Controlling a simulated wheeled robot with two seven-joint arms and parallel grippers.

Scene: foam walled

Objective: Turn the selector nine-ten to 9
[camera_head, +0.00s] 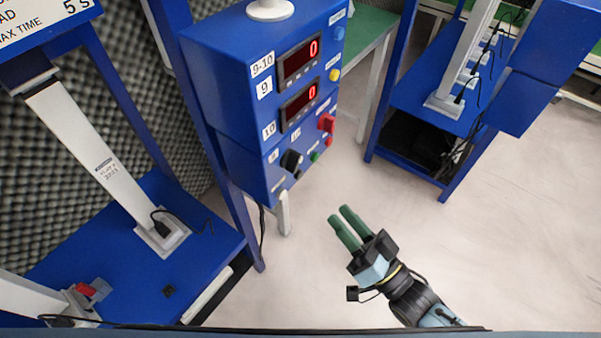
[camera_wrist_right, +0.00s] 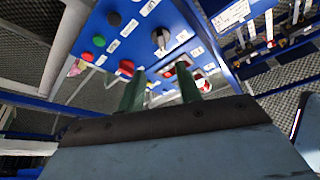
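The blue control box (camera_head: 262,80) stands upper middle in the head view. The selector is probably the black knob (camera_head: 291,161) low on its front; small labels around it are too blurred to read. In the right wrist view, a dark knob with a pale face (camera_wrist_right: 160,38) shows above the fingers. My right gripper (camera_head: 339,214) has two green fingers apart with nothing between them. It is below and right of the box in the head view, clear of the knob. Its fingers also show in the wrist view (camera_wrist_right: 161,69). My left gripper is not in view.
Beside the knob are a red button (camera_head: 326,122) and a green button (camera_head: 314,157). Two red displays (camera_head: 299,60) read 0. A blue stand (camera_head: 405,165) is at right, another blue bench (camera_head: 215,230) at left. The pale floor between is free.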

